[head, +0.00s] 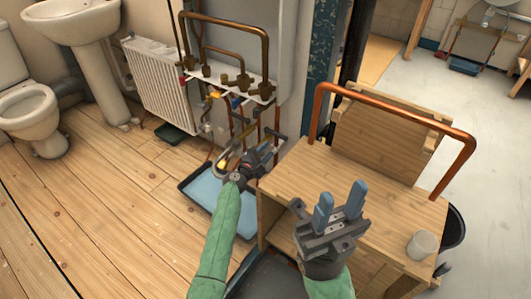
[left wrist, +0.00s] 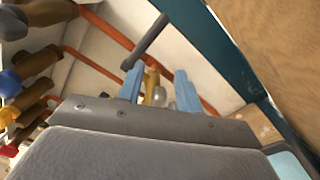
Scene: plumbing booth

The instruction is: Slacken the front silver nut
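In the left wrist view, a small silver nut (left wrist: 160,96) shows next to a brass fitting (left wrist: 151,80) on copper pipework. The blue fingers of my left gripper (left wrist: 160,91) stand apart on either side of it, with gaps visible; I cannot tell how deep it lies between them. In the head view, my left gripper (head: 268,153) is low at the copper pipes, and its arm and the pipes hide the nut. My right gripper (head: 340,206) is open and empty above the wooden bench.
A dark grey bar (left wrist: 146,41) crosses just beyond my left fingers. Brass valves (head: 237,84) and copper pipes stand above. A blue tray (head: 203,188) lies on the floor. The wooden bench (head: 300,176) carries a copper pipe arch (head: 397,111) and a white cup (head: 422,245).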

